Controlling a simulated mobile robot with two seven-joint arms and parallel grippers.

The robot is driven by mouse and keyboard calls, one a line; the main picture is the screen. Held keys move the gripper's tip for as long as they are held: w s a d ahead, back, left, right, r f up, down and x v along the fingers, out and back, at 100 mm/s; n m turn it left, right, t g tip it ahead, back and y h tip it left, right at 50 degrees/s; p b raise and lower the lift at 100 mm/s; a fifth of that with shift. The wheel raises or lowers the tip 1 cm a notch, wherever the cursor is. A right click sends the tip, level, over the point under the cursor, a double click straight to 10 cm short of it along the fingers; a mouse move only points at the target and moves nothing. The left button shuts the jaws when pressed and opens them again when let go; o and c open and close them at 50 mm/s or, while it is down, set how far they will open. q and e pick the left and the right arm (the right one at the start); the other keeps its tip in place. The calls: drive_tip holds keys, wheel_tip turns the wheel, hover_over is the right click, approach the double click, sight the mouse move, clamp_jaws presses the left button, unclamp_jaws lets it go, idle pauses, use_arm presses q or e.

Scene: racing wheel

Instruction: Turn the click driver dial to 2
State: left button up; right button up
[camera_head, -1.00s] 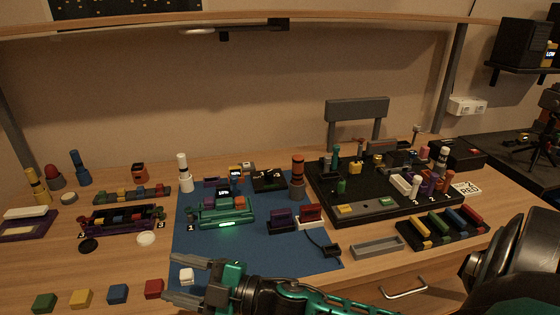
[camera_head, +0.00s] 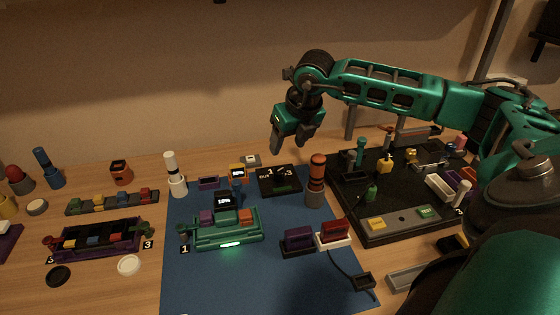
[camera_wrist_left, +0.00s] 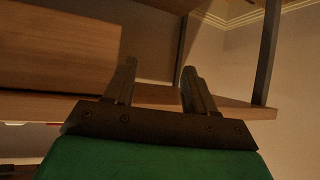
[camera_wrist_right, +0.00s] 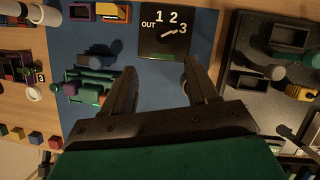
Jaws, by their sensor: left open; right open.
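A flat black dial plate (camera_head: 266,190) lies at the back of the blue mat. In the right wrist view the plate (camera_wrist_right: 150,48) shows OUT, 1, 2 and 3. A pale slanted pointer (camera_wrist_right: 169,33) sits between OUT and 3, its right end nearer 3. My right gripper (camera_head: 291,147) is open and empty, pointing down above and behind the plate. In the right wrist view its fingertips (camera_wrist_right: 160,66) lie just below the plate, apart from it. My left gripper (camera_wrist_left: 159,66) is open and empty, beneath a wooden surface, away from the dial.
An upright orange-and-black handle (camera_head: 316,175) stands right of the plate. A black tray (camera_head: 385,232) with small parts is farther right. A green fixture (camera_head: 226,236) and purple and red blocks (camera_head: 299,239) occupy the mat.

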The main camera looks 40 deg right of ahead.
sight(279, 171)
drive_tip(key=x, duration=1.2)
drive_tip(key=shift+w+d+f, duration=0.15)
drive_tip(key=shift+d+f, duration=0.1)
drive_tip(key=shift+d, duration=0.2)
drive_tip(key=c, duration=1.1)
